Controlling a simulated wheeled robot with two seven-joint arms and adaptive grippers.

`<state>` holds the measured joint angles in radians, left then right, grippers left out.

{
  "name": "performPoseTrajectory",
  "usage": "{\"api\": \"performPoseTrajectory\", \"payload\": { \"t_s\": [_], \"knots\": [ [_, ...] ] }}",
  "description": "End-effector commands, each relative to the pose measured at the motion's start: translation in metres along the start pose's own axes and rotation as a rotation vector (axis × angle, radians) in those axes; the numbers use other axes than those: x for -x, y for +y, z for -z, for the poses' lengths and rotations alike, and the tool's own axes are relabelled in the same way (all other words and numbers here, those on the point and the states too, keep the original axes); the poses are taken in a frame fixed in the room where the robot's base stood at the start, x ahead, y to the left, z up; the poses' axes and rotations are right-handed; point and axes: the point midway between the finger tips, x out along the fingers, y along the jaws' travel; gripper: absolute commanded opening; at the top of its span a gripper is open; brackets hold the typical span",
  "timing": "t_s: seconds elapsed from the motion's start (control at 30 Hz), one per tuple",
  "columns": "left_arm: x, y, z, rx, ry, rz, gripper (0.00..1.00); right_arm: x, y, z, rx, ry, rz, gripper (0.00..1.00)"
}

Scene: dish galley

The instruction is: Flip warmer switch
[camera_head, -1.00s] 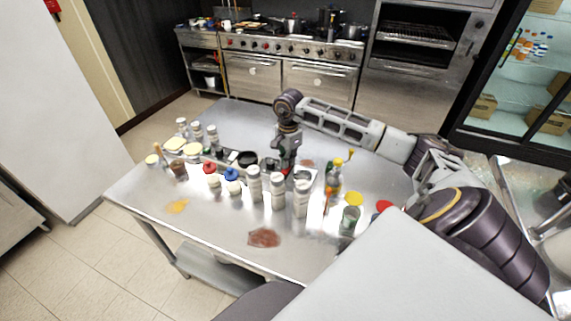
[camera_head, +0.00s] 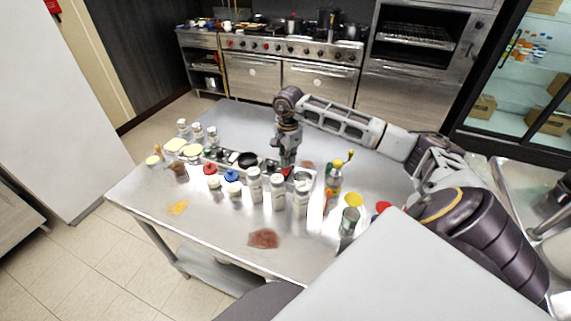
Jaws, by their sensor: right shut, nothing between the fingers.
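A low metal unit with dark round wells (camera_head: 248,159) sits on the steel table, behind a row of bottles. It may be the warmer; I cannot make out its switch at this size. My right gripper (camera_head: 287,161) points down at the right part of this unit, behind the white bottles. It is shut and holds nothing. Its fingertips are small, and I cannot tell whether they touch the unit. A small red spot (camera_head: 286,172) shows just below the fingertips. My left gripper is not in view.
White bottles (camera_head: 278,192), red-capped and blue-capped jars (camera_head: 232,183) stand in front of the unit. A yellow-topped bottle (camera_head: 333,181) and a green-grey cup (camera_head: 349,221) stand at right. The steel table's (camera_head: 215,225) front has stains but is otherwise clear. Ovens (camera_head: 290,75) stand behind.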

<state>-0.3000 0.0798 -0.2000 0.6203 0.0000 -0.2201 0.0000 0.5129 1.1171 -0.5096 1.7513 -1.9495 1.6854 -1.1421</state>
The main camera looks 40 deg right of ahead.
Motion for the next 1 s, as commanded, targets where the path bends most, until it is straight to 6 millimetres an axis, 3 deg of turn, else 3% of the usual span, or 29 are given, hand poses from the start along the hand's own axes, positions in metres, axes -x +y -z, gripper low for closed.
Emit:
{"api": "performPoseTrajectory", "payload": {
  "t_s": [1.0],
  "knots": [
    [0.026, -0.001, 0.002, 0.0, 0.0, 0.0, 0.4, 0.051, 0.0, 0.0, -0.001, 0.0, 0.001, 0.0]
  ]
}}
